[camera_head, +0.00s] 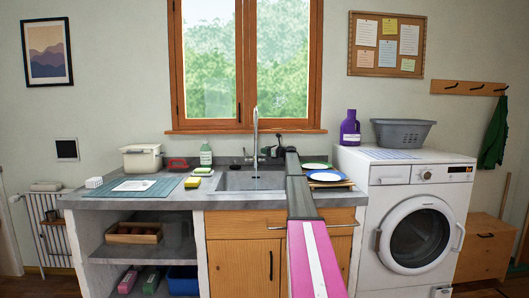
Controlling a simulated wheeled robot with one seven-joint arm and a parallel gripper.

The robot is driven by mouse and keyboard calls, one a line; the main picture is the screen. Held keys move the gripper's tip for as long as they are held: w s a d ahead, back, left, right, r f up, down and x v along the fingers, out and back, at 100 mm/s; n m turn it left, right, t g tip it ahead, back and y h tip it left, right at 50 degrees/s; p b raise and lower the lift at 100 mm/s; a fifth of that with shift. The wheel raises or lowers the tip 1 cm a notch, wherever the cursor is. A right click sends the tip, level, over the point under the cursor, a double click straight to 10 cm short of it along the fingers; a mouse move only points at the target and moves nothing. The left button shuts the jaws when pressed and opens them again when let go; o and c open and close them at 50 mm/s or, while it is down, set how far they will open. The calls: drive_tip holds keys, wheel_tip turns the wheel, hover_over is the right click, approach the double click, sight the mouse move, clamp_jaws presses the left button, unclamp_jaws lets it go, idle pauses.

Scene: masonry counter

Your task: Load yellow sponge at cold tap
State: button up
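A tall metal spout (256,135) rises at the back of the sink. Small dark fittings show at its base, but I cannot tell which is the cold tap. My arm reaches over the right side of the sink. My gripper (276,151) appears as a small dark shape at the arm's far end, right of the spout. Its fingers are too small to make out, and I cannot tell whether it touches anything.
A cream container (142,157) and blue-green mat (118,191) are further left. Plates (325,176) lie right of my arm. A washing machine (415,235) stands at the right.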

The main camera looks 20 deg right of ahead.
drive_tip(key=shift+w+a, duration=0.35)
drive_tip(key=shift+w, duration=0.05)
clamp_jaws()
drive_tip(key=shift+s+a+n+y, duration=0.15)
drive_tip(key=shift+s+n+y, duration=0.3)
drive_tip(key=shift+n, duration=0.25)
unclamp_jaws()
drive_tip(key=shift+w, duration=0.1)
